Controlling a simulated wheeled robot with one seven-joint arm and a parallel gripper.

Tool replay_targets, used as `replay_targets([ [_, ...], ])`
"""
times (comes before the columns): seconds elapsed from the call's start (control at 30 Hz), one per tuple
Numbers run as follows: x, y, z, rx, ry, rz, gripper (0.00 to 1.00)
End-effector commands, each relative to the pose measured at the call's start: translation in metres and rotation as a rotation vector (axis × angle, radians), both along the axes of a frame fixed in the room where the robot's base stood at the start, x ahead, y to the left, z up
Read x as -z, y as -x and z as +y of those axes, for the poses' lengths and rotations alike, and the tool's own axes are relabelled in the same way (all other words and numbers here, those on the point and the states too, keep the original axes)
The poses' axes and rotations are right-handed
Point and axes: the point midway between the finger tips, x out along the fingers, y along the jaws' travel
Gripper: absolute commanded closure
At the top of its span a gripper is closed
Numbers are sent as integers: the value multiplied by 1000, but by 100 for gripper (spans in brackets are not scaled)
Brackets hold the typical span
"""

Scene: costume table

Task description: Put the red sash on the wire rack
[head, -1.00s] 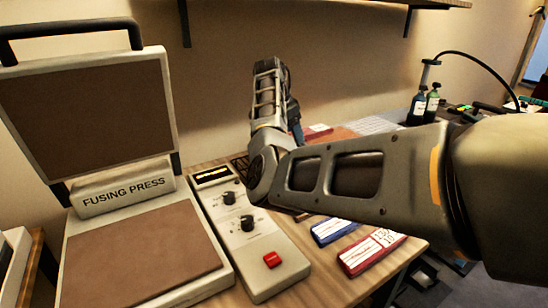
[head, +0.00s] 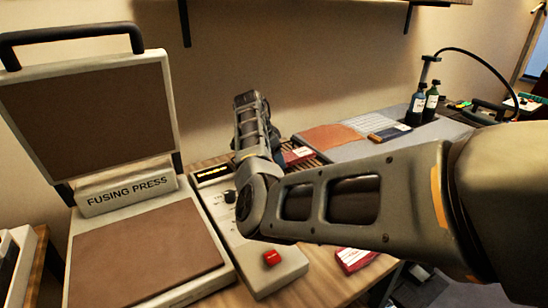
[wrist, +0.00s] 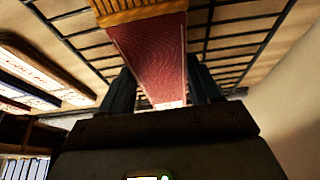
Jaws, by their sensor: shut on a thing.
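The red sash (wrist: 150,50) is a flat folded red strip with a pale label at its near end. My gripper (wrist: 161,88) is shut on it, with a dark finger on each side in the wrist view. The dark wire rack (wrist: 225,42) spreads behind and around the sash in that view; I cannot tell whether the sash touches it. In the head view the sash (head: 299,155) shows as a small red patch beside my wrist, and part of the rack (head: 313,163) shows beside it. My fingers are hidden there.
The fusing press (head: 145,250) stands open at left, with its control box (head: 262,272) beside it. A red labelled packet (head: 352,260) lies at the front table edge. A brown sheet (head: 330,138) and bottles (head: 416,105) are farther right. Labelled packets (wrist: 45,72) show in the wrist view.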

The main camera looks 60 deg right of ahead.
Motion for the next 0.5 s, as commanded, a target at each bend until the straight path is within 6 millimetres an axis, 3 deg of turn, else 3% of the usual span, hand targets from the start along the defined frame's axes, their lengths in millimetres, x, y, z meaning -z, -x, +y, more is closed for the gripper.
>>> replay_targets([
  [0.2, 4, 0, 0, -1, 0, 0, 73],
  [0.23, 3, 0, 0, -1, 0, 0, 35],
  [0.5, 3, 0, 0, -1, 0, 0, 12],
])
